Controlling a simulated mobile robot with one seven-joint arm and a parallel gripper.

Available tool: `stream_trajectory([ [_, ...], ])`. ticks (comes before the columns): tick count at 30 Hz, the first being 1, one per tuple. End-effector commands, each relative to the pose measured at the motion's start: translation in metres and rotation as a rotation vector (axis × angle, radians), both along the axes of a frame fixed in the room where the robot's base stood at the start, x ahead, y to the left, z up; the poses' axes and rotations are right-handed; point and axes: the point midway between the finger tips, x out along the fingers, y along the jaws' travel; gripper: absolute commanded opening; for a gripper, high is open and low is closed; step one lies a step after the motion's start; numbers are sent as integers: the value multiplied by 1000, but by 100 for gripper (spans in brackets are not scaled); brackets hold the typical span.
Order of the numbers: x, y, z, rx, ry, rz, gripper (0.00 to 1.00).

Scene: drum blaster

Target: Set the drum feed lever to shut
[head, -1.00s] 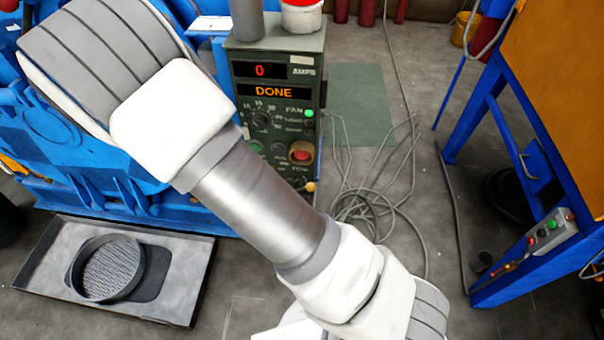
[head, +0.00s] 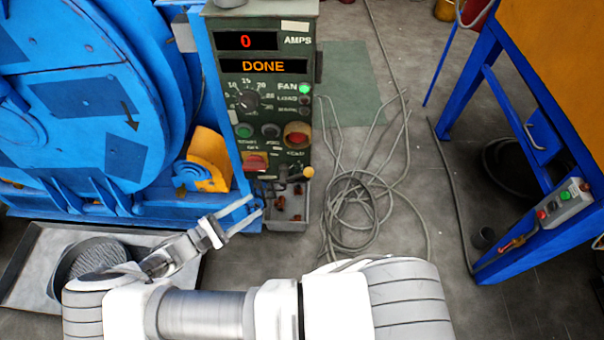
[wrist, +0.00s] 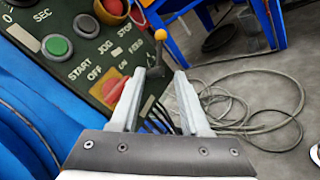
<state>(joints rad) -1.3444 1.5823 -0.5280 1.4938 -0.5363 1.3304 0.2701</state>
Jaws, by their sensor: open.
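The drum feed lever (head: 307,172) has a yellow knob and a dark shaft. It sticks out low on the right of the green control panel (head: 232,85), its knob to the right in the head view. In the wrist view the lever knob (wrist: 160,35) shows beyond the fingertips, with its shaft running down between them in the picture. My gripper (head: 256,205) is open and empty, low and left of the lever, pointing toward the panel. Its two fingers also show in the wrist view (wrist: 160,72). The marks of the lever's positions are not readable.
A red switch (head: 255,162) and several buttons sit close to the lever. The display (head: 263,66) reads DONE. The blue drum machine (head: 90,80) stands at left, a tray (head: 25,255) below it. Loose cables (head: 350,215) lie on the floor at right.

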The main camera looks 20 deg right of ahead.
Motion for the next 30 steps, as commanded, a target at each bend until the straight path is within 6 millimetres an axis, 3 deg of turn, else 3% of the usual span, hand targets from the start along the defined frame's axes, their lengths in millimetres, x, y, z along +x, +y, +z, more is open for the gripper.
stream_trajectory([
  [5, 6, -14, -1, -4, -2, 2, 46],
  [21, 49, -120, -2, -5, 0, -1, 46],
  [30, 65, -155, -1, -3, -1, 2, 46],
])
